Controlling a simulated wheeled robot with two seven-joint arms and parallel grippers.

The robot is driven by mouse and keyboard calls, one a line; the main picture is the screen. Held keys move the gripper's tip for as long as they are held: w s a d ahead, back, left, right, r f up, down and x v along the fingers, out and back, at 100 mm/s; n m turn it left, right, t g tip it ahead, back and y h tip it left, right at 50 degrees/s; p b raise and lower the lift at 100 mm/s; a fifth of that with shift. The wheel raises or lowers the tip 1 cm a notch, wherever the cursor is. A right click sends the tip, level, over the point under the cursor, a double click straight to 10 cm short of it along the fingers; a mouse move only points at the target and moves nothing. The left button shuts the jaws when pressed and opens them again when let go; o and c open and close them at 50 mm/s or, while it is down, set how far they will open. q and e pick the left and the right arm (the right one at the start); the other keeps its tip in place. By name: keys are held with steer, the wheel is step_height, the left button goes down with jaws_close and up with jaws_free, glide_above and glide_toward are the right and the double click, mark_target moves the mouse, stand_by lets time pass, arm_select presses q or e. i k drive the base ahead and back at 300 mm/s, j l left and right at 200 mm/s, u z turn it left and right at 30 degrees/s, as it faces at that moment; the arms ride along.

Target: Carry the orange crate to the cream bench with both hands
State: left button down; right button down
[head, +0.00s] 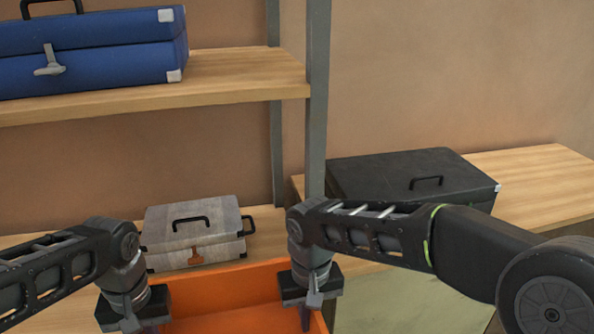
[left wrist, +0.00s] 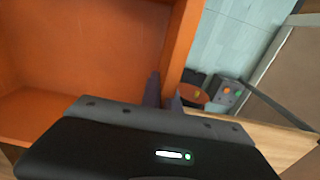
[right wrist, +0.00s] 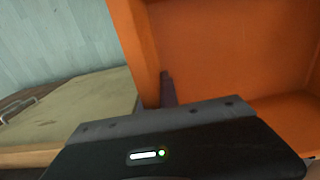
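The orange crate (head: 225,280) is at the bottom centre of the head view, between my two grippers. Its lower part is cut off, and the visible inside is empty. My left gripper (head: 133,322) is at its left wall; in the left wrist view, the fingers (left wrist: 164,95) straddle the wall (left wrist: 183,40) closely. My right gripper (head: 307,312) is at its right wall. In the right wrist view, one finger lies against the wall's inner side (right wrist: 140,50); the other finger is hidden. I cannot make out the cream bench for certain.
A grey case (head: 195,230) stands on the lower wooden shelf just behind the crate. A blue case (head: 100,50) is on the upper shelf, and a black case (head: 390,175) is on the right surface. A khaki flat-topped thing (right wrist: 70,115) lies close outside the crate's right wall.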

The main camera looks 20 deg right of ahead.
mark_target(566, 187)
steer(key=k+l, duration=0.1)
steer(key=l, duration=5.75)
steer(key=k+z, duration=0.05)
steer(key=k, duration=0.05)
